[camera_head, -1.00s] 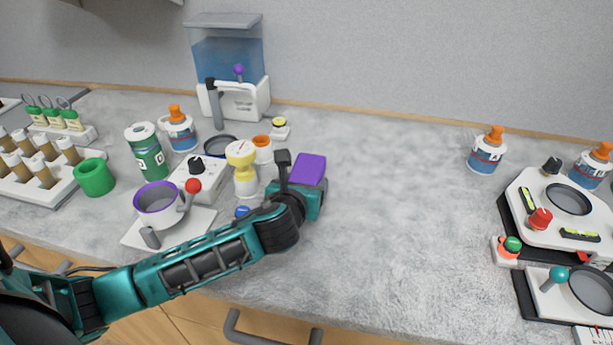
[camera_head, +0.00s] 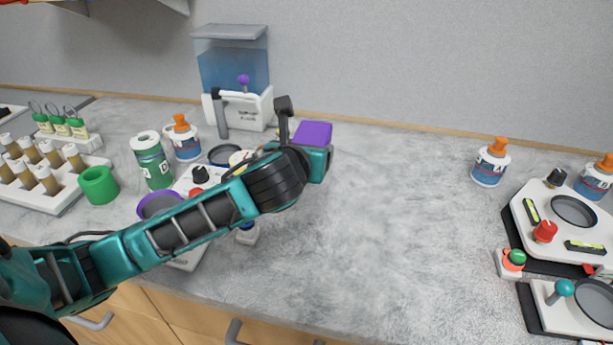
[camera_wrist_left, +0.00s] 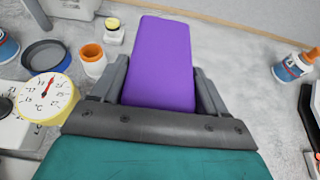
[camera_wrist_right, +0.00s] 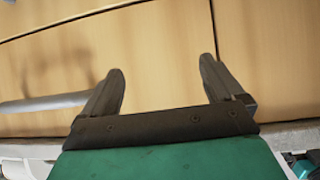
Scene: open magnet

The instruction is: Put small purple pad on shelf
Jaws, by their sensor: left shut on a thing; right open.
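The small purple pad (camera_head: 313,132) is held at the end of my left arm, above the middle of the counter. In the left wrist view the purple pad (camera_wrist_left: 163,62) lies lengthwise between the two fingers of my left gripper (camera_wrist_left: 160,85), which is shut on it. My right gripper (camera_wrist_right: 162,85) is open and empty in front of wooden cabinet doors, and is not in the head view. Part of a shelf (camera_head: 168,4) shows at the top left edge of the head view, high on the wall.
A water tank device (camera_head: 235,75) stands behind my left gripper. Bottles, a green ring (camera_head: 98,185) and a purple-rimmed bowl (camera_head: 158,203) crowd the left. A glue bottle (camera_head: 490,162) and a stirrer plate (camera_head: 570,215) stand at right. The counter's middle is clear.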

